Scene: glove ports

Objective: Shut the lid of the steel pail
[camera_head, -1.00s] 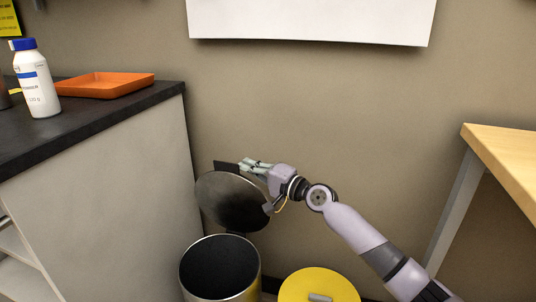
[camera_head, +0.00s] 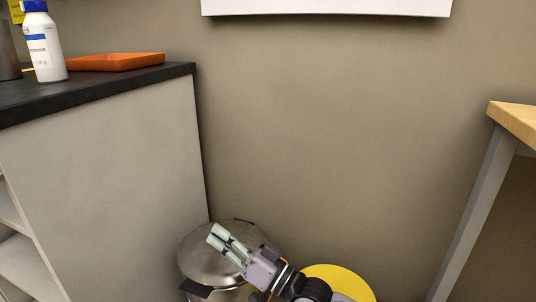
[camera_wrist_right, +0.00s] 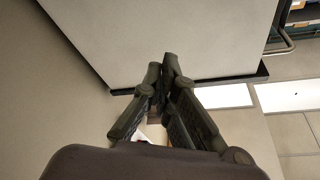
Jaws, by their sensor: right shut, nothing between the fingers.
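The steel pail stands on the floor between the counter and the yellow lid; its body is mostly hidden at the bottom of the head view. Its round steel lid (camera_head: 200,262) lies over the pail's mouth and looks about level; I cannot tell whether its rim is fully seated. My right gripper (camera_head: 217,236) is shut and empty, over the top of the lid. I cannot tell whether the fingers touch it. In the right wrist view the closed fingers (camera_wrist_right: 170,72) show, but the lid does not. My left gripper is not in view.
A dark-topped counter (camera_head: 110,150) stands close on the left, with a white bottle (camera_head: 46,48) and an orange tray (camera_head: 115,62) on it. A yellow round lid (camera_head: 345,280) is just right of the pail. A wooden table (camera_head: 515,117) stands at the right.

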